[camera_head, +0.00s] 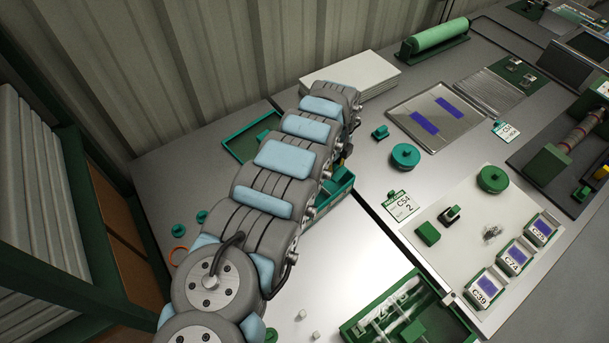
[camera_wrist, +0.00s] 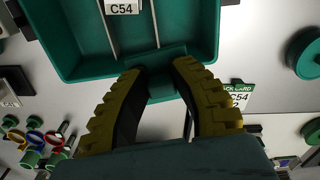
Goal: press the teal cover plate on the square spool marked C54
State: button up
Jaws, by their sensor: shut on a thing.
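My gripper (camera_wrist: 162,78), with yellow and black fingers, is shut on a small teal piece (camera_wrist: 163,90) at the near rim of a teal tray (camera_wrist: 85,68). I cannot tell whether this piece is part of the tray or a separate plate. A label C54 (camera_wrist: 121,7) shows inside the tray, which has thin light dividers. In the head view, the tray (camera_head: 340,188) shows partly beside my arm, which hides my fingertips. A card marked C54 (camera_head: 401,206) lies right of the tray. No square spool marked C54 can be made out.
Square items marked C39 (camera_head: 487,287) and C74 (camera_head: 514,259) sit on a pale board (camera_head: 455,215). A green divided box (camera_head: 400,315) is at the front. Coloured rings (camera_wrist: 35,137) lie at lower left.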

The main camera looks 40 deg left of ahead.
jog(key=s+a+f+m+b, duration=0.1)
jog(key=a, duration=0.1)
jog(key=s+a+f+m+b, duration=0.1)
jog(key=a, duration=0.2)
jog(key=s+a+f+m+b, duration=0.1)
jog(key=s+a, duration=0.1)
jog(key=a, duration=0.1)
jog(key=shift+f+b, duration=0.15)
jog(key=shift+b, duration=0.2)
jog(key=shift+w+f+b, duration=0.15)
jog(key=shift+f+b, duration=1.95)
jog(key=shift+f, duration=0.7)
jog(key=shift+f, duration=0.7)
jog(key=o, duration=1.3)
jog(key=shift+r, duration=0.1)
